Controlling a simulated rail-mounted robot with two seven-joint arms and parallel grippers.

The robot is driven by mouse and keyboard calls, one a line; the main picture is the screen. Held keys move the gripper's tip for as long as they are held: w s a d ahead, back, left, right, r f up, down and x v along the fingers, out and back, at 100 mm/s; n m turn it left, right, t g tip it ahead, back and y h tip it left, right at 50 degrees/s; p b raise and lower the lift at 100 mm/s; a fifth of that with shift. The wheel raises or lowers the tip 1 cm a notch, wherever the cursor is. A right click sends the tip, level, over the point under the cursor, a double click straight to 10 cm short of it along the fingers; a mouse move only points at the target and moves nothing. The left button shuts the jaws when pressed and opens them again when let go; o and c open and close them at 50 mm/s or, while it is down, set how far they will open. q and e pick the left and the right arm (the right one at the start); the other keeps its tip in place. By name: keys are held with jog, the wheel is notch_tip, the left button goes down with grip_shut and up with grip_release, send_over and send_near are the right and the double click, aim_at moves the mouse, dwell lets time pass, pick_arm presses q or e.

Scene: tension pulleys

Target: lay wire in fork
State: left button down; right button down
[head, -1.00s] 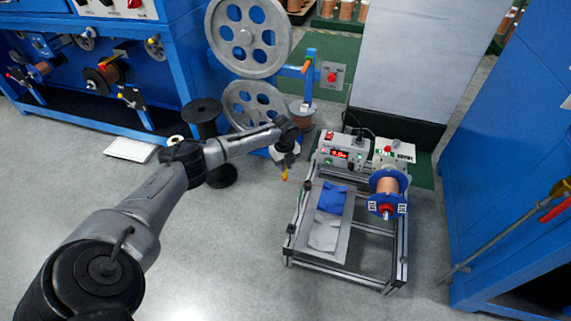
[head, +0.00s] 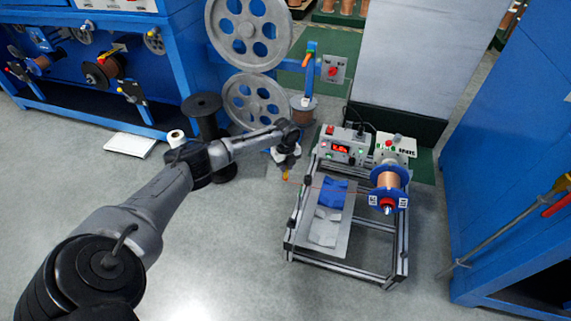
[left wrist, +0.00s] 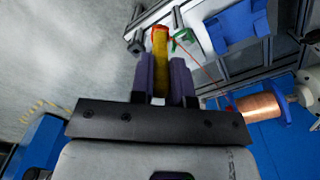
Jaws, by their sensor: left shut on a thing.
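My left gripper (head: 285,171) hangs just left of the winding frame, pointing down. In the left wrist view its fingers (left wrist: 166,75) are shut on a yellow piece (left wrist: 160,52) with a red end. A thin reddish wire (head: 330,189) runs from near this piece rightward over the frame toward the copper spool (head: 388,182). The wire (left wrist: 198,62) also shows in the left wrist view. A small green bracket (left wrist: 185,40), possibly the fork, is beside the held piece; the wire passes close by it, but I cannot tell whether they touch. My right gripper is not in view.
The metal frame (head: 347,268) carries a tray with blue and grey pieces, and a control box (head: 343,146). Large grey pulleys (head: 250,100) and a black reel (head: 203,125) stand behind and beside my left arm. Floor left of the frame is clear.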

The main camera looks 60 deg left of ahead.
aim_at(286, 180)
pick_arm(q)
jog(key=shift+f+b, duration=1)
jog(key=shift+f, duration=1.1)
jog(key=shift+f+b, duration=0.95)
jog(key=shift+f, duration=0.65)
jog(key=shift+r, duration=0.1)
